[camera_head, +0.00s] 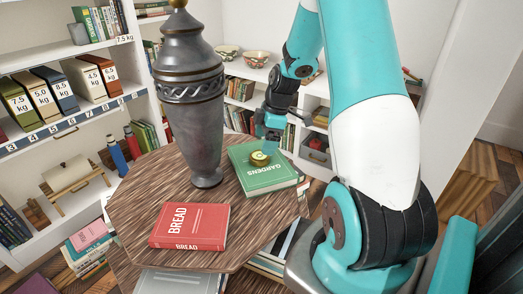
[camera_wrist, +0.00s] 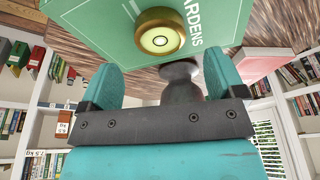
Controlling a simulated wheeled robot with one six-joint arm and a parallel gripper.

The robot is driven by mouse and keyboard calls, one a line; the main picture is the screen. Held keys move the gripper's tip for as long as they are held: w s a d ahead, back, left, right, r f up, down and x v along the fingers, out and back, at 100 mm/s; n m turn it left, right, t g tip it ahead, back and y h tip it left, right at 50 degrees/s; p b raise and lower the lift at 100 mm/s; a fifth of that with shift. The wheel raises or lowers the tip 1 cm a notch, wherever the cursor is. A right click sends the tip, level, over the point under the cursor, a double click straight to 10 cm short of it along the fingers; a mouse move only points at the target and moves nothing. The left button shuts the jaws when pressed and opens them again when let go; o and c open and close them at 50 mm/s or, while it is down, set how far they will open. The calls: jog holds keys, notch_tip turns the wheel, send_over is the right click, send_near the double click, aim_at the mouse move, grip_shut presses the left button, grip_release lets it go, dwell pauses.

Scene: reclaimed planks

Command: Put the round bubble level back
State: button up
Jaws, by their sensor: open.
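The round bubble level (camera_head: 260,158) is a small brass disc with a yellow-green face. It lies on the green book titled Gardens (camera_head: 266,178), which is on the wooden table (camera_head: 140,192). In the wrist view the level (camera_wrist: 160,40) shows at the top centre, on the green book cover (camera_wrist: 105,30). My gripper (camera_head: 268,138) is just behind and above the level in the head view. In the wrist view its two teal fingers (camera_wrist: 160,82) are spread apart with nothing between them. I cannot tell how far they are from the level.
A tall dark metal urn (camera_head: 191,110) stands on the table left of the green book. A red book titled Bread (camera_head: 190,225) lies at the table's front. White shelves (camera_head: 75,50) with books and weight-labelled boxes stand left; a low white bookcase (camera_head: 310,103) is behind.

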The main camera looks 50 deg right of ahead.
jog(key=v, duration=0.7)
jog(key=shift+a+r, duration=0.1)
jog(key=s+a+m+h, duration=0.1)
jog(key=s+a+m, duration=0.15)
jog(key=a, duration=0.45)
jog(key=s+a+r+m+h, duration=0.1)
jog(key=s+a+m, duration=0.1)
jog(key=a+m, duration=0.35)
jog(key=s+a+m+h, duration=0.1)
jog(key=s+a+m, duration=0.1)
jog(key=a, duration=0.7)
jog(key=s+a+r+n+g+y+p, duration=0.1)
jog(key=s+a+r+n+y+p, duration=0.3)
jog(key=s+a+r, duration=0.5)
jog(key=a+r+n, duration=0.1)
jog(key=a+r, duration=0.2)
jog(key=a, duration=0.1)
jog(key=shift+s+a+n+g+p, duration=0.3)
jog(key=shift+n+p, duration=0.1)
jog(key=shift+r, duration=0.1)
